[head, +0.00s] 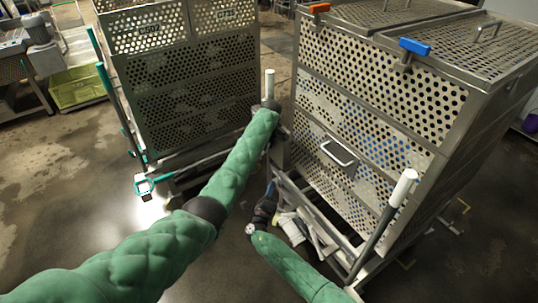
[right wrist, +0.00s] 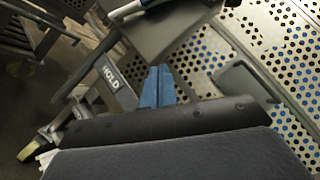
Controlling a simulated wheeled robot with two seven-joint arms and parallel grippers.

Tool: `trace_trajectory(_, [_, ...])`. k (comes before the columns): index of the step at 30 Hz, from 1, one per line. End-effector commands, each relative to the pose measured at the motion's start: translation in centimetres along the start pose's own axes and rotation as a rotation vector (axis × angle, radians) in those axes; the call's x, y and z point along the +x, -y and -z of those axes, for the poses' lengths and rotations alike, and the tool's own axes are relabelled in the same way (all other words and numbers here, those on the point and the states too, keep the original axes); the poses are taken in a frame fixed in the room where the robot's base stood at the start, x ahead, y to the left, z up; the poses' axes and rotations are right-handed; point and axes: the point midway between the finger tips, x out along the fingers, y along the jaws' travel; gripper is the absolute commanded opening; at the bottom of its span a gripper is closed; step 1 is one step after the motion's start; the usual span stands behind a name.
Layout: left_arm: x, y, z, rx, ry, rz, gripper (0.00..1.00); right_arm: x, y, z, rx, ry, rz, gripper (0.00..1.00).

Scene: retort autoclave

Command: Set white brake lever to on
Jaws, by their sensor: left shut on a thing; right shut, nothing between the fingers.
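The right cart has two upright posts with white grips: a far one (head: 269,83) and a near one (head: 403,188). My left gripper (head: 270,105) is shut on the far post, just below its white top; its fingers are mostly hidden. My right gripper (head: 271,188) is low by the cart's end frame, shut and empty. Its blue fingertips show together in the right wrist view (right wrist: 158,88), beside a grey bracket marked HOLD (right wrist: 111,77). A pale piece (head: 290,228) lies low beside my right gripper. I cannot tell for certain which part is the brake lever.
The perforated basket (head: 365,100) stands on the right cart, with a handle (head: 338,152) and blue (head: 415,46) and orange (head: 320,8) latches. Another basket cart with teal posts (head: 105,80) stands left. Floor is clear at the left front.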

Motion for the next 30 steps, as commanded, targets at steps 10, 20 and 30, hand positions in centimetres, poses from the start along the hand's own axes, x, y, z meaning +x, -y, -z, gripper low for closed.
trace_trajectory(10, [-0.1,0.0,0.1,0.000,-0.001,-0.001,0.00,2.5,0.8,-2.1,-0.115,0.065,0.046,0.00])
trace_trajectory(20, [-0.1,0.0,0.1,0.000,-0.002,-0.001,0.00,8.0,1.0,-2.4,-0.113,0.062,0.045,0.00])
trace_trajectory(30, [-0.1,0.0,0.1,0.000,-0.002,-0.001,0.00,12.5,1.0,-4.3,-0.110,0.063,0.043,0.00])
